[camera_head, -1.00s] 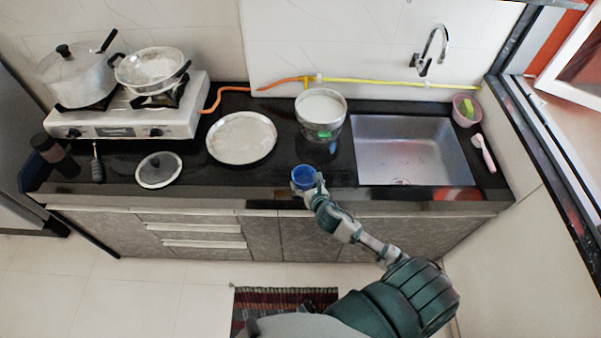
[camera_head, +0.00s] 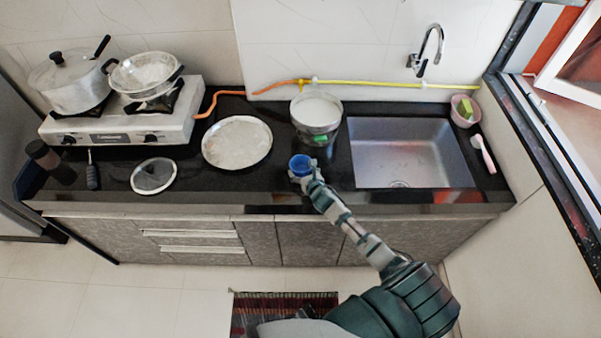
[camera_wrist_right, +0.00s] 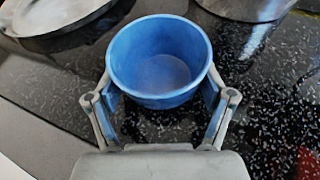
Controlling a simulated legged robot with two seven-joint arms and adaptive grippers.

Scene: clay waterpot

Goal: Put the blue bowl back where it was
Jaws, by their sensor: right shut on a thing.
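The blue bowl (camera_head: 300,164) is at the front of the black counter (camera_head: 255,195), between the round metal plate and the sink. My right gripper (camera_head: 305,177) reaches it from the front and is shut on it. In the right wrist view the blue bowl (camera_wrist_right: 160,60) is upright and empty, with a finger of my right gripper (camera_wrist_right: 160,105) on each side. I cannot tell whether the bowl touches the counter. My left gripper is not in view.
A metal pot (camera_head: 317,118) stands just behind the bowl. The round metal plate (camera_head: 238,142) lies to its left, and the sink (camera_head: 408,152) is to its right. A lid (camera_head: 153,176) and a stove (camera_head: 125,125) are farther left. Bare counter lies around the bowl's front.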

